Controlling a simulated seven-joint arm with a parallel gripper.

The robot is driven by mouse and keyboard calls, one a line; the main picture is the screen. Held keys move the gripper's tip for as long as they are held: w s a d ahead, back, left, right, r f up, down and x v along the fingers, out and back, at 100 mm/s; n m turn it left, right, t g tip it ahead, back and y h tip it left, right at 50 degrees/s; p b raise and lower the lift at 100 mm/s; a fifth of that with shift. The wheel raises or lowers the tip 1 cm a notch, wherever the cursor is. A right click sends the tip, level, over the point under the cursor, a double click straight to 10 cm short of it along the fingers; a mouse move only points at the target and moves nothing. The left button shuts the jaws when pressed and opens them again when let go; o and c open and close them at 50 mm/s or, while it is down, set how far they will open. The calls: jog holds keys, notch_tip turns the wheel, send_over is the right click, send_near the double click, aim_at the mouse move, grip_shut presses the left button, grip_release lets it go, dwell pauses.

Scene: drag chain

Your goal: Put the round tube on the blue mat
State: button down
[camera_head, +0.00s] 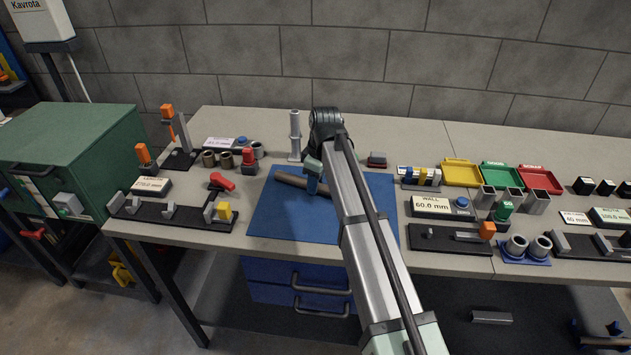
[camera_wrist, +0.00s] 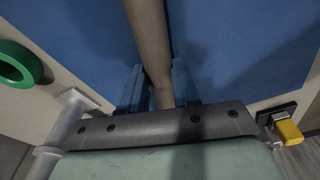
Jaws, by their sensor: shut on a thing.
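The round tube (camera_head: 290,180) is a brownish-grey cylinder lying level over the blue mat (camera_head: 305,222). My gripper (camera_head: 313,180) is shut on it near one end. In the wrist view the tube (camera_wrist: 150,45) runs between my two blue fingers, with mat on both sides of it. The tube's lower end in that view is partly hidden by the gripper body. The tube is low over the mat's back left part. I cannot tell whether it touches the mat or hangs just above it.
A silver post (camera_head: 295,135) stands behind the mat, close to my gripper. A red clamp-like piece (camera_head: 222,182) and a dark rail with a yellow block (camera_head: 225,211) lie to the left. Labelled fixtures (camera_head: 445,205) stand to the right. The mat's front part is clear.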

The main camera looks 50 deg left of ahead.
jog(key=c, duration=0.7)
grip_release()
jog(key=shift+c, duration=0.2)
notch_tip(320, 180, up, 14)
jog(key=d, duration=0.1)
jog(key=shift+w+d+f, duration=0.15)
jog(key=shift+w+d, duration=0.1)
jog(key=shift+w, duration=0.1)
jog(key=shift+w, duration=0.1)
